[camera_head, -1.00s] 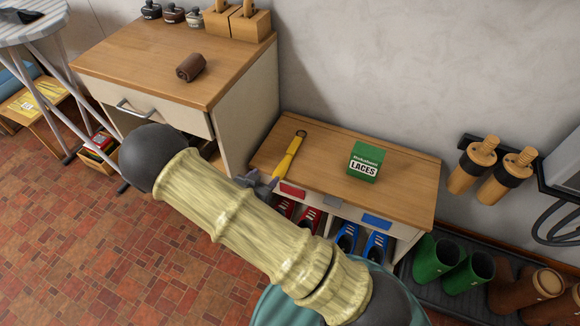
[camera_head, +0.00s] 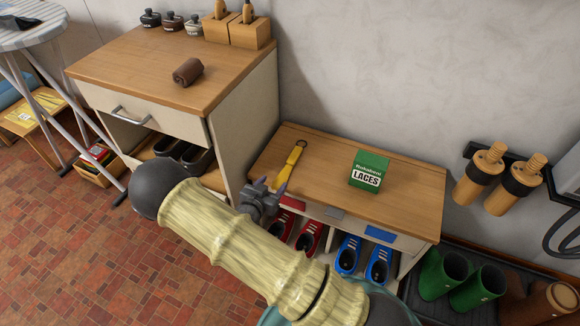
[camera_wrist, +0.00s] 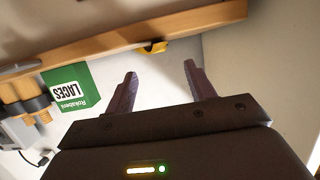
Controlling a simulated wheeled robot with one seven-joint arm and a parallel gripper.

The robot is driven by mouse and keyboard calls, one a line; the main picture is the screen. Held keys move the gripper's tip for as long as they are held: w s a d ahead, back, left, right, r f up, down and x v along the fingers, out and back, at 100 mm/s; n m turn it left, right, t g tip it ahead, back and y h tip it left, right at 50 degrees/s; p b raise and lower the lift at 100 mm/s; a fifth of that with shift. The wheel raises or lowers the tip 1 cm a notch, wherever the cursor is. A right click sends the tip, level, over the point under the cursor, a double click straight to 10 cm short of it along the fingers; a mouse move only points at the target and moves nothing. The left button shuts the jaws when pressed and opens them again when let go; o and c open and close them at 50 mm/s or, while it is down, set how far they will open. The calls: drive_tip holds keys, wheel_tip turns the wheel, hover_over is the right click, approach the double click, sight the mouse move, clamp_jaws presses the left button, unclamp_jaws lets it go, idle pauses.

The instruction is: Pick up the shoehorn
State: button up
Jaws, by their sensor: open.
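The shoehorn (camera_head: 289,164) is yellow with a dark ring at its far end. It lies on the left part of the low wooden bench top, its near end close to the front edge. In the wrist view only a small yellow piece of it (camera_wrist: 154,47) shows at the bench edge. My gripper (camera_head: 276,188) is at the bench's front left edge, just by the shoehorn's near end. In the wrist view my gripper (camera_wrist: 160,75) is open, with nothing between its two fingers. I cannot tell its exact height over the bench.
A green laces box (camera_head: 369,170) stands on the bench (camera_head: 330,158), right of the shoehorn. A taller cabinet (camera_head: 246,116) rises close on the left. Red and blue shoes (camera_head: 348,255) sit in the cubbies below. Green boots (camera_head: 445,272) stand at the right.

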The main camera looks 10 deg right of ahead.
drive_tip(key=b, duration=0.2)
approach(289, 163)
drive_tip(key=shift+w+d+f, duration=0.3)
drive_tip(key=shift+w+f, duration=0.25)
drive_tip(key=shift+w+d+f, duration=0.25)
drive_tip(key=shift+w+f, duration=0.25)
drive_tip(key=shift+f, duration=0.05)
drive_tip(key=shift+w+d, duration=0.15)
drive_tip(key=shift+w, duration=0.05)
drive_tip(key=x, duration=0.1)
drive_tip(key=b+x, duration=0.1)
drive_tip(key=x, duration=0.1)
drive_tip(key=r+x, duration=0.1)
drive_tip(key=x, duration=0.1)
drive_tip(key=shift+w+d+b, duration=0.15)
drive_tip(key=shift+d+b, duration=0.2)
drive_tip(key=shift+b, duration=0.05)
drive_tip(key=shift+c, duration=0.2)
drive_tip(key=c, duration=0.9)
drive_tip(key=shift+o, duration=0.2)
wheel_tip(289, 163, up, 10)
drive_tip(key=p, duration=0.4)
